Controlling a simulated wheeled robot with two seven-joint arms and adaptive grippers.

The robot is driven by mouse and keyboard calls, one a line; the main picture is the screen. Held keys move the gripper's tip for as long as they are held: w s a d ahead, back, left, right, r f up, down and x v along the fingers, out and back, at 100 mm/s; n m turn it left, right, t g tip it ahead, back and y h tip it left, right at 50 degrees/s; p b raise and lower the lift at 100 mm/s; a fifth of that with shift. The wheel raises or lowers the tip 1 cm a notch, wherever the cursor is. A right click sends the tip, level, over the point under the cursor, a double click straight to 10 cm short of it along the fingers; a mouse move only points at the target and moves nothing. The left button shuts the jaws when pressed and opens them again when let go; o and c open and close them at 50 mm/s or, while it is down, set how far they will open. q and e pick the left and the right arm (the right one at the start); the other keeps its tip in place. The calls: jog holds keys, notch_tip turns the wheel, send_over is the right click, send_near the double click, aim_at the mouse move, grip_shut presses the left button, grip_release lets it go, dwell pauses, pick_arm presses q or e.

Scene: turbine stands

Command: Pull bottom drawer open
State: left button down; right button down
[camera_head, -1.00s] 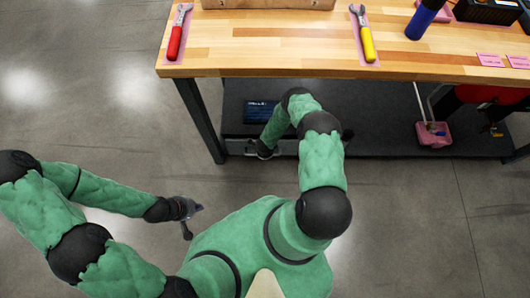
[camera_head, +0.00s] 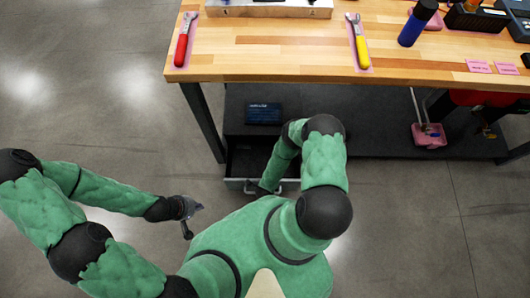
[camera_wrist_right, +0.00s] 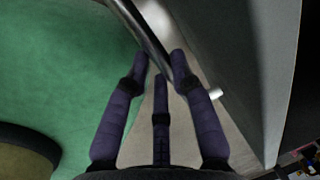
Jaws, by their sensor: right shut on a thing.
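The drawer (camera_head: 240,184) of the dark cabinet under the workbench stands pulled out toward me, its dark inside showing in the head view. No other drawer can be made out, so its level is unclear. Its grey front panel (camera_wrist_right: 235,65) fills the right of the right wrist view. The metal bar handle (camera_wrist_right: 139,27) runs between the purple fingers of my right gripper (camera_wrist_right: 160,66), which is shut on it. In the head view my right forearm largely hides that gripper. My left gripper (camera_head: 194,218) is open and empty above the floor at left, away from the drawer.
A dark blue box (camera_head: 263,114) lies on top of the cabinet. The wooden workbench (camera_head: 270,62) overhangs it, with a dark table leg (camera_head: 203,125) just left of the drawer. A pink dustpan (camera_head: 428,135) stands at right. The floor left of the leg is clear.

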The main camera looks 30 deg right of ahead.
jog(key=shift+s+a, duration=0.35)
jog(key=shift+s, duration=0.25)
jog(key=c, duration=1)
grip_release()
jog(key=shift+c, duration=0.2)
jog(key=shift+r, duration=0.15)
notch_tip(320, 180, up, 12)
jog(key=s+a, duration=0.1)
jog(key=s, duration=0.1)
jog(key=shift+f, duration=0.25)
jog(key=shift+a, duration=0.1)
